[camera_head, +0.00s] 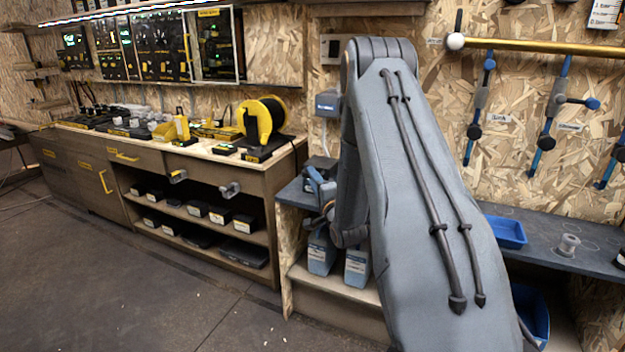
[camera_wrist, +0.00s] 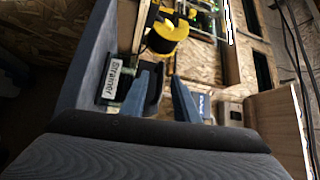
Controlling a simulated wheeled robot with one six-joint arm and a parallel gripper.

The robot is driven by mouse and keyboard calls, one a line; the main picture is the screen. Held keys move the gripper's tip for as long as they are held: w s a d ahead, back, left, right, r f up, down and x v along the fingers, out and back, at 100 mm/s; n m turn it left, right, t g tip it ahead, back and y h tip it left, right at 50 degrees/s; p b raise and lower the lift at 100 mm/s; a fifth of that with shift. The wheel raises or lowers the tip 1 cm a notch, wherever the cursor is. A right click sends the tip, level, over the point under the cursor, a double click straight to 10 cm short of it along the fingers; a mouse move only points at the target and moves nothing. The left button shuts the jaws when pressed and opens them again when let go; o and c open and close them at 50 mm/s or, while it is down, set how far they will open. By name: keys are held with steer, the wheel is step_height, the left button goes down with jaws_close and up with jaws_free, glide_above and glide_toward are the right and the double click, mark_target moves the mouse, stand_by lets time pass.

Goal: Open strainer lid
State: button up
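The strainer (camera_wrist: 103,93) is a dark boxy thing with a white "Strainer" label, left of my fingers in the wrist view. My gripper (camera_wrist: 163,76) shows there as two blue-grey fingers with a gap between them. The left finger overlaps the strainer's right side; I cannot tell whether they touch. A dark part shows behind the gap. In the head view my gripper (camera_head: 322,187) is small, at the left of my arm, by the grey shelf top. A dark box (camera_head: 320,166) behind it may be the strainer. I cannot make out the lid's position.
Blue-grey containers (camera_head: 357,268) stand on the lower shelf. A yellow spool (camera_head: 262,120) stands on the left bench (camera_head: 290,153). A blue tray (camera_head: 507,232) lies right of my arm. The floor at left is mostly clear.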

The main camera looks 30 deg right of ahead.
steer(key=shift+w, duration=0.35)
jaws_close()
stand_by(1.2)
